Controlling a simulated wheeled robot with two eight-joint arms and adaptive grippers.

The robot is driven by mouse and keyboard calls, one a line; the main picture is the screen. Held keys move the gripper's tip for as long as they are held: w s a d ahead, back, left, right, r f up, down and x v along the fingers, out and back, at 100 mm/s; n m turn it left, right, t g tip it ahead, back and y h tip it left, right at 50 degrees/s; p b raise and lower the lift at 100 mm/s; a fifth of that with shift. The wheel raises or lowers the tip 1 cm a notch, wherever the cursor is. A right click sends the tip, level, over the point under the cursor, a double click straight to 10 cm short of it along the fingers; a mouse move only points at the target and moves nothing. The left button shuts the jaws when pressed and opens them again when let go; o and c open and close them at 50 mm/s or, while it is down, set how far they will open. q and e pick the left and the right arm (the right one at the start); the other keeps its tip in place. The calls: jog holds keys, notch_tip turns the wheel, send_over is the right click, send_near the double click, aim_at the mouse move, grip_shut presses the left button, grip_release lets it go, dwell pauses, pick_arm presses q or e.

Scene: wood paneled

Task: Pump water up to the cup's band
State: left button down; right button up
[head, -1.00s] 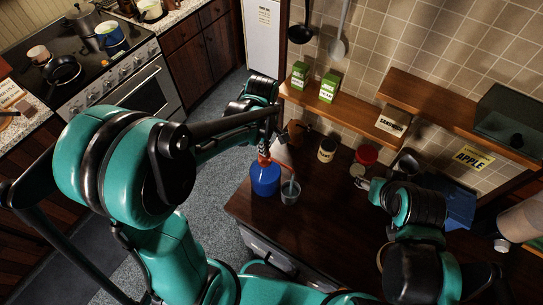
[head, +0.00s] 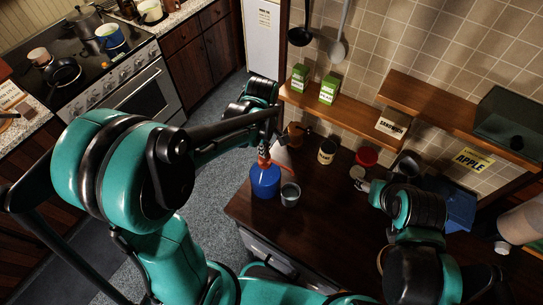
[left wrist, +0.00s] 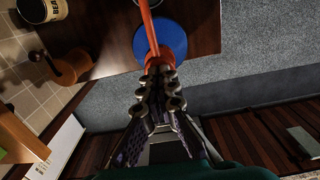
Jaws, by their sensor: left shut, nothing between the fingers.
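A blue jug (head: 265,181) with a red-orange pump (head: 266,161) stands near the left edge of the dark wooden counter. A grey, see-through cup (head: 290,194) stands just right of it, under the spout side. The cup's band and water level are too small to tell. My left gripper (head: 264,149) is shut and empty, right above the pump head. In the left wrist view its closed fingertips (left wrist: 158,73) meet or overlap the orange pump (left wrist: 151,40), with the blue jug top (left wrist: 165,42) below. My right gripper (head: 363,186) is over the counter, well right of the cup; its fingers are unclear.
A labelled tin (head: 327,151), a red-lidded jar (head: 366,156) and a brown wooden item (head: 294,134) stand behind on the counter. Green juice cartons (head: 328,91) sit on the wall shelf. The counter in front of the cup is clear.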

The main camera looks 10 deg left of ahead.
pick_arm(q)
jog(key=shift+r+p, duration=0.7)
jog(key=shift+r, duration=0.45)
notch_tip(320, 180, up, 5)
jog(key=p, duration=0.3)
dwell(0.4)
dwell(0.4)
jog(key=s+a+r+m+t, duration=0.5)
jog(key=s+r+m+t, duration=0.2)
jog(key=s+m, duration=0.55)
notch_tip(320, 180, down, 28)
jog(key=w+m+b, duration=0.1)
jog(key=w+b, duration=0.1)
jog(key=b, duration=2.6)
jog(key=shift+d+f+b, duration=0.15)
jog(key=shift+f+b, duration=0.05)
jog(key=shift+b, duration=0.1)
